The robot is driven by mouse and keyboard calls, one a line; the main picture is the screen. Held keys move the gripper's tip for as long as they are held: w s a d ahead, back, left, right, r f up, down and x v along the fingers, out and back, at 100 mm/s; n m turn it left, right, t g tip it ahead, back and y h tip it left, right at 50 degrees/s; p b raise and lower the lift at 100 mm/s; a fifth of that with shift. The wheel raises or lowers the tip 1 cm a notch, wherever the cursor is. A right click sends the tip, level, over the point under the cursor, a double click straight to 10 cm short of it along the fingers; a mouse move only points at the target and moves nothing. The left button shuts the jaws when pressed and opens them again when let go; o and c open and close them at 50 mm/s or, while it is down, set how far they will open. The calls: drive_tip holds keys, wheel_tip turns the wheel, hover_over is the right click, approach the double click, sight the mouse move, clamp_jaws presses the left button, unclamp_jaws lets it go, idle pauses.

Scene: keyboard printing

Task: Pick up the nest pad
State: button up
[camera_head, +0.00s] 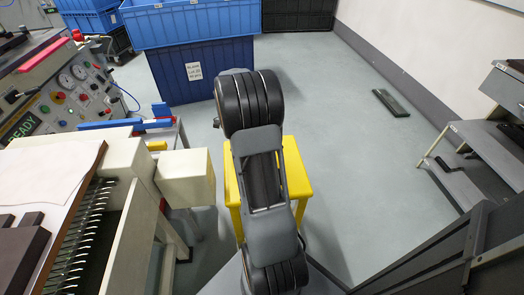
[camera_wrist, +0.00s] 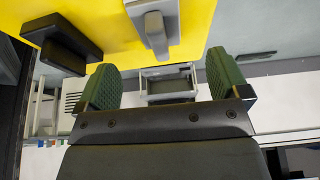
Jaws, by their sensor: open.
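My gripper (camera_wrist: 163,80) is open in the wrist view. Its two green ribbed finger pads stand wide apart with nothing held between them. A dark block with a stepped shape (camera_wrist: 66,42) sits at the yellow surface, up and left of the fingers. A light grey part (camera_wrist: 152,30) lies against the yellow surface, above the gap between the fingers. I cannot tell for sure which of these is the nest pad. In the head view my arm covers most of the yellow stand (camera_head: 299,172), and my gripper is hidden there.
A cream machine with a control panel (camera_head: 70,95) stands at the left. Blue crates (camera_head: 190,22) are stacked at the back. A dark flat object (camera_head: 390,102) lies on the floor. A grey shelf unit (camera_head: 485,150) stands at the right. The floor right of the yellow stand is largely clear.

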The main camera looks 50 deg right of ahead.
drive_tip(key=shift+b+x, duration=1.3)
drive_tip(key=shift+x, duration=2.3)
drive_tip(key=shift+s+a, duration=0.15)
drive_tip(key=shift+r, duration=0.1)
drive_tip(key=c, duration=1)
